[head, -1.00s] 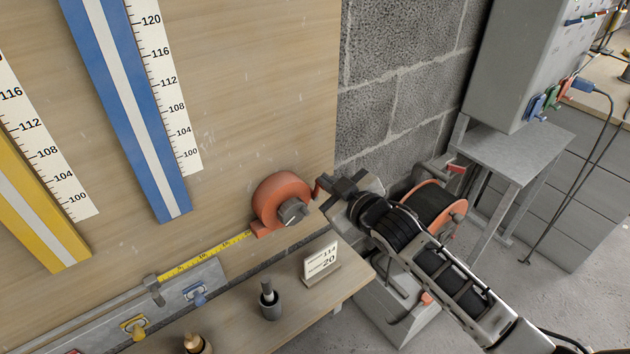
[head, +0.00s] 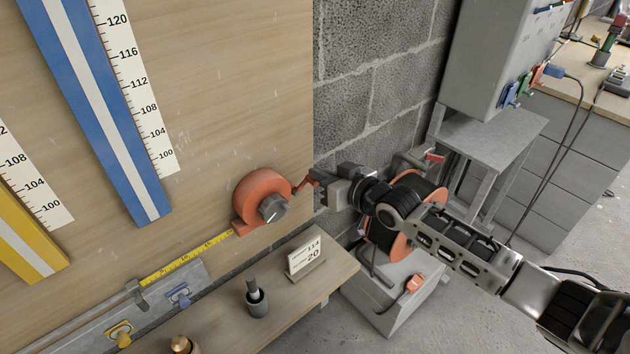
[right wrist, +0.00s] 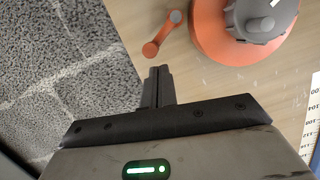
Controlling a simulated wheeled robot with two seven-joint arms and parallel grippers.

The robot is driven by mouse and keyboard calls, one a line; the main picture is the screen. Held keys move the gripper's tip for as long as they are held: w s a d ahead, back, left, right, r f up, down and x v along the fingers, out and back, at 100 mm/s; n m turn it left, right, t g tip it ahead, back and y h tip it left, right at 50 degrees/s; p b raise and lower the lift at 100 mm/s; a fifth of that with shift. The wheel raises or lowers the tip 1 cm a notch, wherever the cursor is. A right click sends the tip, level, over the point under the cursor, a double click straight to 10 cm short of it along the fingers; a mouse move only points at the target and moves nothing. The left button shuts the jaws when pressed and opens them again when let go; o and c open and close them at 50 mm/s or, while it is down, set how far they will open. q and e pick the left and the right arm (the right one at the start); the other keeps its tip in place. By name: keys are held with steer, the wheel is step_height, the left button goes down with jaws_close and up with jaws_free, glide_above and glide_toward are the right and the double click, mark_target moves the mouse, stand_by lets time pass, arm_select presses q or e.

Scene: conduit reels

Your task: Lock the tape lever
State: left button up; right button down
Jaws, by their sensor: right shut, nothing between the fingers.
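The orange tape case (head: 258,190) with a grey knob (head: 272,207) is on the wooden board, and its yellow tape (head: 190,258) runs down to the left. The small orange lever (head: 308,180) is at the case's right side. In the right wrist view, the lever (right wrist: 162,36) slants from a grey pivot to a round orange end, beside the case (right wrist: 215,38). My right gripper (head: 322,196) is right beside the lever. In the right wrist view its fingers (right wrist: 158,72) are shut and empty, their tips just below the lever's end. I cannot tell whether they touch. My left gripper is out of view.
A bench (head: 335,275) below carries a number card (head: 304,257) and a dark cup (head: 257,303). A cable reel (head: 425,188) stands behind my right arm. A grey cabinet (head: 490,60) is at the upper right. Block wall (head: 375,80) lies right of the board.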

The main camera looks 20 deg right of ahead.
steer(key=s+d+r+p, duration=0.2)
steer(key=s+d+r, duration=0.3)
steer(key=s, duration=0.3)
steer(key=shift+s+d+r+p, duration=0.15)
steer(key=shift+r+p, duration=0.2)
steer(key=shift+r, duration=0.15)
